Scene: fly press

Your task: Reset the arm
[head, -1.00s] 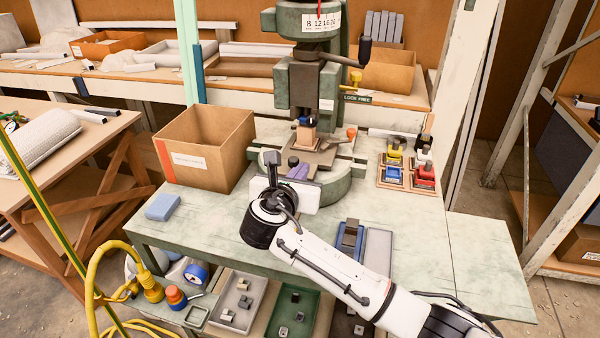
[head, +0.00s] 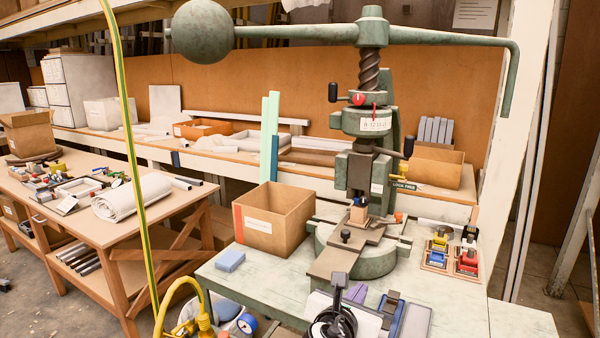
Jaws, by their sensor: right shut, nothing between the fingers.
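The green fly press (head: 395,120) stands on the bench. Its long arm (head: 285,32) lies level across the top of the screw (head: 370,62). A heavy ball (head: 203,32) is at the arm's left end, and a handle (head: 511,82) hangs down at its right end. The ram (head: 354,170) sits just above a small wooden block (head: 358,214) with a dark blue top. My left gripper is not in view.
A cardboard box (head: 272,222) and a blue block (head: 230,260) are left of the press. A board with yellow, blue and red clamps (head: 466,262) is at right. A white post (head: 520,130) stands close to the handle.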

